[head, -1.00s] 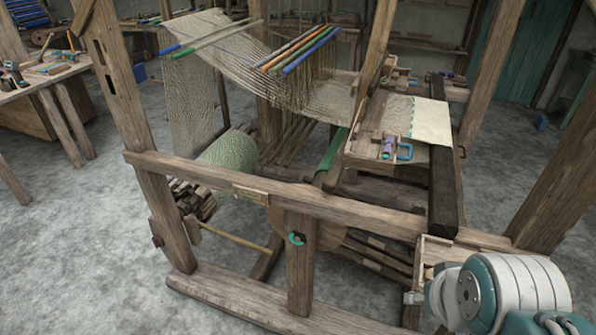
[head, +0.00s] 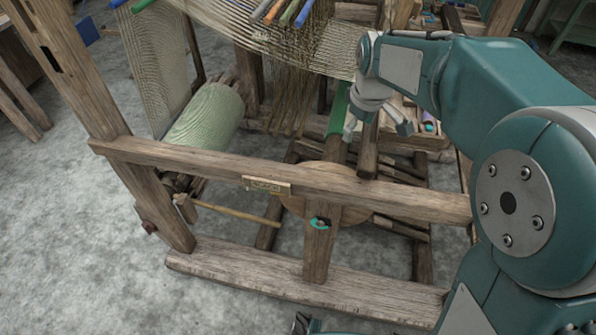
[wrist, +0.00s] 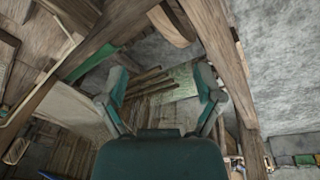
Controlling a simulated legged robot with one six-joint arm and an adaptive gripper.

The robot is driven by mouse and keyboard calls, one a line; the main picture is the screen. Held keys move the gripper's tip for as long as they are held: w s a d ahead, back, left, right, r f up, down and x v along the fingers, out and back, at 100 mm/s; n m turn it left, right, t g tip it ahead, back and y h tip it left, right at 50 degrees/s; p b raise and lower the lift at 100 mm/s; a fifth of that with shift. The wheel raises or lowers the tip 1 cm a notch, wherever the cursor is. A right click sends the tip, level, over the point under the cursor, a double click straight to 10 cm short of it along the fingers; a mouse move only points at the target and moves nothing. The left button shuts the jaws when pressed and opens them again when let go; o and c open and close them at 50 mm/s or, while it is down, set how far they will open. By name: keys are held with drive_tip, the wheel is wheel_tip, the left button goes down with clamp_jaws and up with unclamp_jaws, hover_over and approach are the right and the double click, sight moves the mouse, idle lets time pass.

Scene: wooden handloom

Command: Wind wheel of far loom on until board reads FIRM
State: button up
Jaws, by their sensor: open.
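A wooden loom frame (head: 180,160) fills the head view. A round wooden disc (head: 292,206), perhaps the wheel, sits partly hidden behind its front rail and short post. A teal ring-shaped fitting (head: 319,223) is on that post. A small plaque (head: 266,185) on the rail may be the board; its lettering is too small to read. I cannot tell whether this is the far loom.
The front rail (head: 400,200) crosses between me and the loom's inside. A green cloth roll (head: 208,118) is at left, and hanging warp threads (head: 290,85) are behind. Treadle bars (head: 400,172) lie low inside the loom. The grey floor (head: 80,240) at left is clear.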

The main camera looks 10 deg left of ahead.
drive_tip(key=w+a+f+n, duration=0.2)
drive_tip(key=a+f, duration=0.3)
drive_tip(key=w+a+f+n+g, duration=0.1)
drive_tip(key=w+a+f+n, duration=0.1)
drive_tip(key=a+f, duration=0.3)
drive_tip(key=w+a+f+n, duration=0.2)
drive_tip(key=a+f, duration=0.3)
drive_tip(key=f, duration=0.1)
drive_tip(key=shift+a+f+n+g+h, duration=0.2)
drive_tip(key=shift+f+n+g+h, duration=0.1)
drive_tip(key=shift+f+g, duration=0.1)
drive_tip(key=shift+d+f, duration=0.3)
drive_tip(key=shift+f, duration=0.2)
drive_tip(key=f, duration=0.8)
drive_tip(key=shift+s+a+f, duration=0.1)
drive_tip(key=shift+a+f, duration=0.2)
drive_tip(key=shift+f, duration=0.05)
drive_tip(key=shift+d+f, duration=0.3)
drive_tip(key=shift+f, duration=0.3)
drive_tip(key=shift+a, duration=0.15)
clamp_jaws()
